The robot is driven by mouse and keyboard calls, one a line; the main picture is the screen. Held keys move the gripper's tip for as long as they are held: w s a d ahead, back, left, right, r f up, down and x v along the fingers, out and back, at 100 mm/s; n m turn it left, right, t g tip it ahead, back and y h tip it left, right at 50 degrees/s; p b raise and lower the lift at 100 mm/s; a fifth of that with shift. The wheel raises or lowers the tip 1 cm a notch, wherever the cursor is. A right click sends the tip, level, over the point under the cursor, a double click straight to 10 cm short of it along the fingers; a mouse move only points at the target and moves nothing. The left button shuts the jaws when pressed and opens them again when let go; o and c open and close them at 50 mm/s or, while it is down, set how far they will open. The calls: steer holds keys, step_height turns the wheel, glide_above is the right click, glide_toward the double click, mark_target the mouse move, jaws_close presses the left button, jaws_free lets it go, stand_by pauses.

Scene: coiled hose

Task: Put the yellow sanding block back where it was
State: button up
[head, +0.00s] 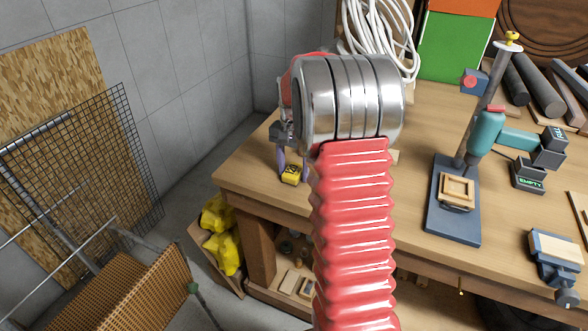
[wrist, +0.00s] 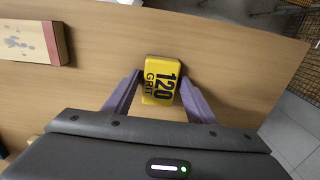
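The yellow sanding block (wrist: 159,80), marked "120 GRIT" in black, lies between the two purple fingers of my gripper (wrist: 160,76) in the wrist view. The fingers stand apart, with a narrow gap seeming to show on each side of the block, the wider one on the right. In the head view the block (head: 291,174) shows at the left part of the workbench (head: 240,165), just below my fingertips (head: 292,165). My red arm and silver wrist hide part of the bench beside it. I cannot tell for sure if the block touches the wood.
A wooden block with a stained pale top (wrist: 30,42) lies to the left in the wrist view. A drill stand (head: 452,215) stands right on the bench, a vise (head: 555,255) at its front. White coiled hose (head: 380,35) hangs behind. Bare wood surrounds the block; the bench edge is near.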

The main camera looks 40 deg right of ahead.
mark_target(293, 170)
steer(key=shift+o, duration=0.5)
step_height(293, 170, up, 12)
steer(key=shift+r, duration=0.15)
stand_by(0.3)
stand_by(0.4)
steer(key=s+a+r+n+t, duration=0.1)
steer(key=s+a+r+n, duration=0.2)
steer(key=s+a, duration=0.35)
steer(key=s+a+r+n+t, duration=0.2)
steer(key=s+a+r+n, duration=0.15)
steer(key=a, duration=0.55)
steer(key=s+a+f+n+t, duration=0.1)
steer(key=s+a+f+n, duration=0.1)
steer(key=s+a, duration=0.3)
steer(key=s+a+f+n+t, duration=0.1)
steer(key=s+a+f+n, duration=0.1)
steer(key=s+a, duration=0.3)
steer(key=s+n, duration=0.1)
steer(key=s, duration=0.3)
steer(key=shift+s+a+f+t, duration=0.15)
steer(key=shift+a+f+t, duration=0.15)
steer(key=shift+f, duration=0.1)
